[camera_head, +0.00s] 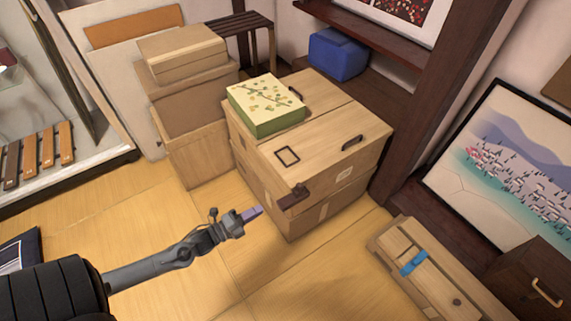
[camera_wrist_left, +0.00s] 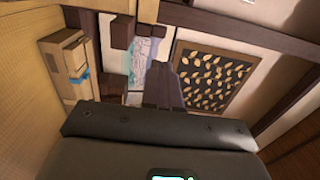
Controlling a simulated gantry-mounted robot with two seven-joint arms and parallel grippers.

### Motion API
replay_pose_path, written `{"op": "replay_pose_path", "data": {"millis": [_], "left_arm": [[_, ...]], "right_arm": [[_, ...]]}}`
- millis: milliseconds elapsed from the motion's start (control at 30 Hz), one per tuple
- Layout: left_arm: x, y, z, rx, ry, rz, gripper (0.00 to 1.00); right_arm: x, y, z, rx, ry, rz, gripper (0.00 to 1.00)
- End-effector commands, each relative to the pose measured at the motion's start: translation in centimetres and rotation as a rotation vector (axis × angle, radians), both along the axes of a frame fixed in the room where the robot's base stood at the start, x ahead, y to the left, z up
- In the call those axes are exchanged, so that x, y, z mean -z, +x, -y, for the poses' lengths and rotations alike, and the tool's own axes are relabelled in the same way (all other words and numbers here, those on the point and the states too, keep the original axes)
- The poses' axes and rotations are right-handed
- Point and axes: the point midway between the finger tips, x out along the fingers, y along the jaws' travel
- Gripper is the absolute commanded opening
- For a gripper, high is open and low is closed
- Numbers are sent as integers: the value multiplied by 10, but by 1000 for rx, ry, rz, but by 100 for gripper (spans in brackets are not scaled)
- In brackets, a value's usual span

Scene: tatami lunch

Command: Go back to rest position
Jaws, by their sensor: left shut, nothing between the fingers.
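My left arm comes in from the lower left in the head view, and its gripper (camera_head: 250,213) is shut and empty. It hangs over the tatami floor, left of the front corner of the wooden chest and apart from it. In the left wrist view, the dark body of my left gripper (camera_wrist_left: 162,85) fills the lower middle, and the view beyond it is tilted. My right gripper is in neither view.
The wooden chest (camera_head: 325,138) carries a green patterned box (camera_head: 266,103). Stacked boxes (camera_head: 190,100) stand at the back left. A low wooden box with a blue strap (camera_head: 413,263) lies at the lower right. The tatami (camera_head: 180,220) around my left arm is clear.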

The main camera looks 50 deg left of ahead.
Motion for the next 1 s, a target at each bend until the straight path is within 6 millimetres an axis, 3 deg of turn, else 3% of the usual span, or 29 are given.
{"op": "replay_pose_path", "data": {"millis": [167,333,467,600,800,1000], "left_arm": [[-11,-1,1,-2,-3,0,0],[-42,-4,17,-16,-50,5,0],[-96,1,55,-14,-133,42,0],[-156,14,100,-62,-289,-39,0],[-214,21,149,-167,-575,-292,0],[-252,2,182,-325,-838,-595,0]], "right_arm": [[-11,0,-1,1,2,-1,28],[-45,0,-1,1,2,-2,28],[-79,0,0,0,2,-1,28],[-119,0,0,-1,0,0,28],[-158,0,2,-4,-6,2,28],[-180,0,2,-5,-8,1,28]]}}
